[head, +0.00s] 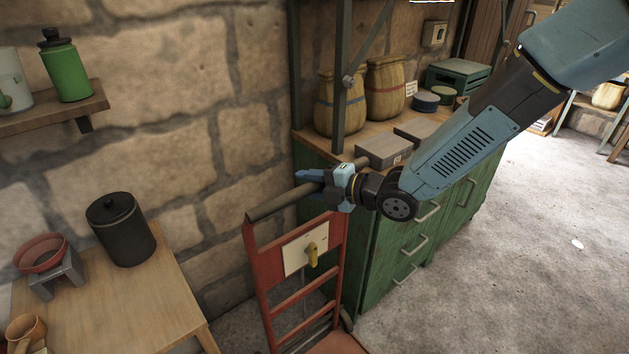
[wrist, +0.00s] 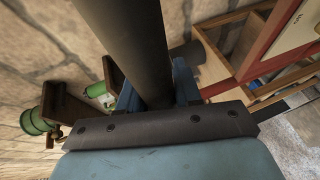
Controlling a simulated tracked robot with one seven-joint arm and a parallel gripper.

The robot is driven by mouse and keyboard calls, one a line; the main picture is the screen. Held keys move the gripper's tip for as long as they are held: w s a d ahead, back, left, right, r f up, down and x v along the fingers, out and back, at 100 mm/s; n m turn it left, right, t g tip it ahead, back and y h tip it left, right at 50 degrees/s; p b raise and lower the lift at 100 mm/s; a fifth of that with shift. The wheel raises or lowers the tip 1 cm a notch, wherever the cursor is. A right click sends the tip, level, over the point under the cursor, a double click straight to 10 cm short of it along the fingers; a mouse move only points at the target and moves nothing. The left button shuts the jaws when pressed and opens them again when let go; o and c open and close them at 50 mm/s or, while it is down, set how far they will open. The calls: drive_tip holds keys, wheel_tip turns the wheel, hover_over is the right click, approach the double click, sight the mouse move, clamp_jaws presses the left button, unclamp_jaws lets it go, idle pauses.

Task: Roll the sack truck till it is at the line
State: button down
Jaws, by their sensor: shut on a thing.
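The red sack truck (head: 262,278) stands upright between the stone wall and the green cabinet in the head view. Its dark handle bar (head: 285,202) runs across the top. My gripper (head: 318,181) is shut on this handle bar, near its right part. In the wrist view the handle bar (wrist: 128,45) passes between the fingers, and part of the red frame (wrist: 262,48) shows at the right. A pale plate with a yellow knob (head: 312,255) sits on the truck's frame. The truck's wheels are mostly hidden, and I cannot make out a line on the floor.
The green cabinet (head: 385,235) stands close at the truck's right, with sacks (head: 385,88) and boxes on top. A wooden table (head: 150,292) with a black canister (head: 121,229) is at the left. Open floor (head: 520,240) lies right of the cabinet.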

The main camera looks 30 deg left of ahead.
drive_tip(key=shift+d+f, duration=0.15)
drive_tip(key=c, duration=1.1)
unclamp_jaws()
drive_tip(key=shift+w, duration=0.1)
drive_tip(key=shift+o, duration=1.2)
drive_tip(key=v, duration=1.3)
drive_tip(key=shift+d, duration=0.35)
